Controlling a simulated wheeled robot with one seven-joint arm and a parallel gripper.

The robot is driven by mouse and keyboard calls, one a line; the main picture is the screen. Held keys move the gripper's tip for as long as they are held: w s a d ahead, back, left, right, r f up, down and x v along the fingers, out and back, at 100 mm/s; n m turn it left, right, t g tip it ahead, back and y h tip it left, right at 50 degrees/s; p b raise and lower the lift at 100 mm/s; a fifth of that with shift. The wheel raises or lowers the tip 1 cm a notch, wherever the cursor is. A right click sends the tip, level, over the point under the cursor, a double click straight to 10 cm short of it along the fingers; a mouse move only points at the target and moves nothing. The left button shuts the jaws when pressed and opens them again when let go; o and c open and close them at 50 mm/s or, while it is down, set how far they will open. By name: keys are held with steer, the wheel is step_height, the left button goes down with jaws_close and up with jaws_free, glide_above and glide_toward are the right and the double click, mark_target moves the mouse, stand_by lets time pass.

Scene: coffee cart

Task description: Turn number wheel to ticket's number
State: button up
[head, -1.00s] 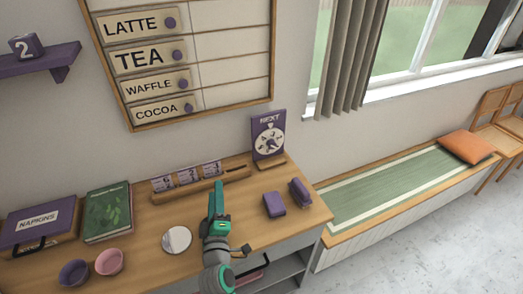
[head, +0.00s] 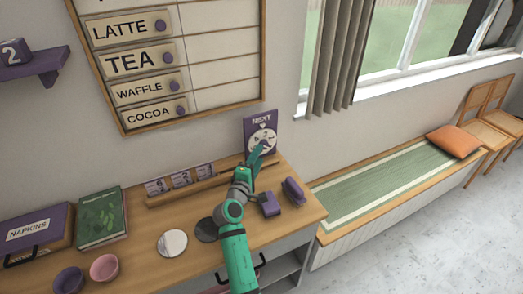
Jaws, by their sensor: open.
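The number wheel is a white dial (head: 259,139) on an upright purple board (head: 249,124) marked "NEXT", at the back right of the wooden counter in the head view. My gripper (head: 261,151) is open and close in front of the dial, covering its lower part. I cannot tell whether a finger touches the dial. The number at the dial's pointer is too small to read. A wooden ticket rail (head: 160,202) beside the board holds several tickets (head: 181,179); they seem to read 6, 2 and 1, left to right.
A purple block (head: 270,207) and a purple stapler-like object (head: 293,190) lie right of my arm.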

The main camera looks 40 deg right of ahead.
mark_target(264, 144)
steer(key=shift+x, duration=2.55)
steer(key=c, duration=1)
